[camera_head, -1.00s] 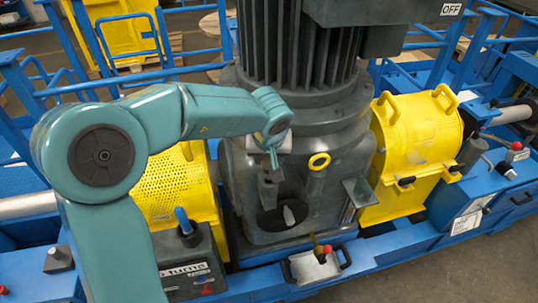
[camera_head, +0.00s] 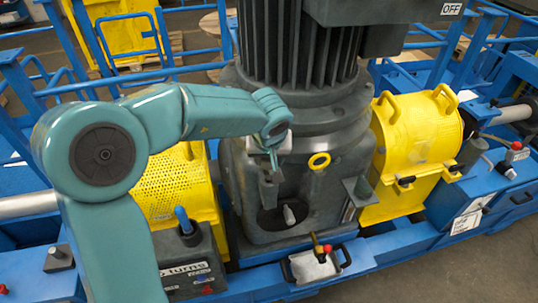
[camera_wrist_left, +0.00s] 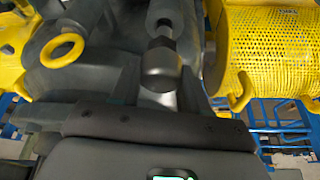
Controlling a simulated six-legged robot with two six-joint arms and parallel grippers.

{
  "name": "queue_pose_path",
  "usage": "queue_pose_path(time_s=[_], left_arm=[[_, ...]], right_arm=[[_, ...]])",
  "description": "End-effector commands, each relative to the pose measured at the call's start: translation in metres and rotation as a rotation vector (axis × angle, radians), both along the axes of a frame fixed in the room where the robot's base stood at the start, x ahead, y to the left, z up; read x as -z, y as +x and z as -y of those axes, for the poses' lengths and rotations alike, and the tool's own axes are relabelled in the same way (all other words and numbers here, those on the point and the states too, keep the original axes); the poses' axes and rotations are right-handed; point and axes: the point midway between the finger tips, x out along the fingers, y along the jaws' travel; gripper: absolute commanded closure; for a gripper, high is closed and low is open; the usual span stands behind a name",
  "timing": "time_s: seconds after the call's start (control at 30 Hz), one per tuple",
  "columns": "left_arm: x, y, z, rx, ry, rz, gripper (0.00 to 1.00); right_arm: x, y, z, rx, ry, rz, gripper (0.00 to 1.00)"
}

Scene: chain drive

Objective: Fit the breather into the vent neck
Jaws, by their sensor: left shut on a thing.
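My left gripper (camera_head: 269,182) reaches down in front of the dark grey gearbox housing (camera_head: 335,190). A thin stem runs from the hex to a paler cylindrical end; I cannot tell whether that end is part of the breather or of the neck. In the head view a small pale piece (camera_head: 289,215) shows at the dark round opening (camera_head: 270,221). Seating is unclear. My right gripper is out of view.
A yellow ring (camera_head: 319,161) sits on the housing close to the gripper. A perforated yellow guard (camera_head: 178,190) stands left, and a yellow cover (camera_head: 418,145) stands right. A small tray with a red-knobbed lever (camera_head: 318,263) lies below on the blue frame.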

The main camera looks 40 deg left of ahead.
Motion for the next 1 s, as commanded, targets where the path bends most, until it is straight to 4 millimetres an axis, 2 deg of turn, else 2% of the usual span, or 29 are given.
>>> queue_pose_path(time_s=[1.0], left_arm=[[0.026,0.0,0.0,0.0,-0.001,-0.001,0.87]], right_arm=[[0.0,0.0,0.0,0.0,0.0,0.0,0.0]])
